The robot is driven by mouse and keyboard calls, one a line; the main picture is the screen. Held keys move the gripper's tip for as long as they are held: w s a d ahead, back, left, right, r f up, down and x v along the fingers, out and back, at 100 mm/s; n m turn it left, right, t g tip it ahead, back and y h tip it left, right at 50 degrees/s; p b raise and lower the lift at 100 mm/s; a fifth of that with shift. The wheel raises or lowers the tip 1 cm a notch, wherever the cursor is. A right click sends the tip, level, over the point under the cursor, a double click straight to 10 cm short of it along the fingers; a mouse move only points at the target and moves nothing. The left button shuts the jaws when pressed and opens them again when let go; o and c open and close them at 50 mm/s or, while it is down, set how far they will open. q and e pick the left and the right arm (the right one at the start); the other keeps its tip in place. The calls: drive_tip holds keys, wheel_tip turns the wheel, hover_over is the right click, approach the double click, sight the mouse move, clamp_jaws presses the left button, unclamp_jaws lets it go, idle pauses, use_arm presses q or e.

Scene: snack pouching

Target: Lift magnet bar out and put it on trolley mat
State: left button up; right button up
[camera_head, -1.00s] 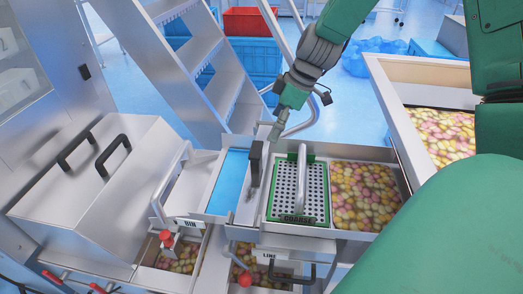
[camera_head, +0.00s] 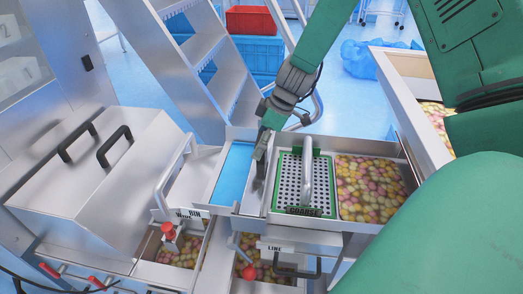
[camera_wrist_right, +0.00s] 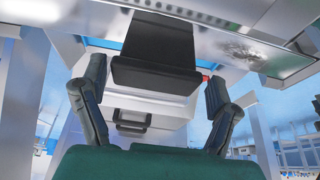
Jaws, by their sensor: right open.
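My right gripper (camera_head: 263,150) is at the slot between the blue mat and the coarse sieve, reaching down from above. In the right wrist view it is open (camera_wrist_right: 156,78), with one finger on each side of a black block (camera_wrist_right: 155,65), which appears to be the magnet bar's grip. The fingers look apart from it. In the head view the dark bar (camera_head: 258,182) is mostly hidden behind the gripper. The blue mat (camera_head: 232,173) lies bare in a metal tray just left. My left gripper is not in view.
The coarse sieve (camera_head: 289,185) has an upright handle, close on the right. A compartment of coloured sweets (camera_head: 370,190) lies beyond it. A grey lidded box (camera_head: 95,190) stands left, steps (camera_head: 200,60) behind. Red-knobbed bins (camera_head: 180,250) sit in front.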

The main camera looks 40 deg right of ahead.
drive_tip(key=shift+x, duration=1.25)
drive_tip(key=shift+w+f, duration=0.1)
drive_tip(key=shift+d+f, duration=0.1)
drive_tip(key=shift+d, duration=0.6)
drive_tip(key=c, duration=1.2)
drive_tip(key=shift+a, duration=0.25)
drive_tip(key=c, duration=0.4)
drive_tip(key=shift+w+a+r, duration=0.1)
drive_tip(key=shift+a+r, duration=0.1)
drive_tip(key=shift+a, duration=0.05)
drive_tip(key=shift+d+r, duration=0.2)
drive_tip(key=r+p, duration=0.2)
drive_tip(key=r, duration=0.6)
drive_tip(key=shift+a, duration=0.2)
drive_tip(key=shift+r+p, duration=0.3)
drive_tip(key=shift+r, duration=0.35)
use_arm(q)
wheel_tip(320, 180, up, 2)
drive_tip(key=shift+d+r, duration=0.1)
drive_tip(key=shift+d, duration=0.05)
use_arm(e)
drive_tip(key=shift+d, duration=0.2)
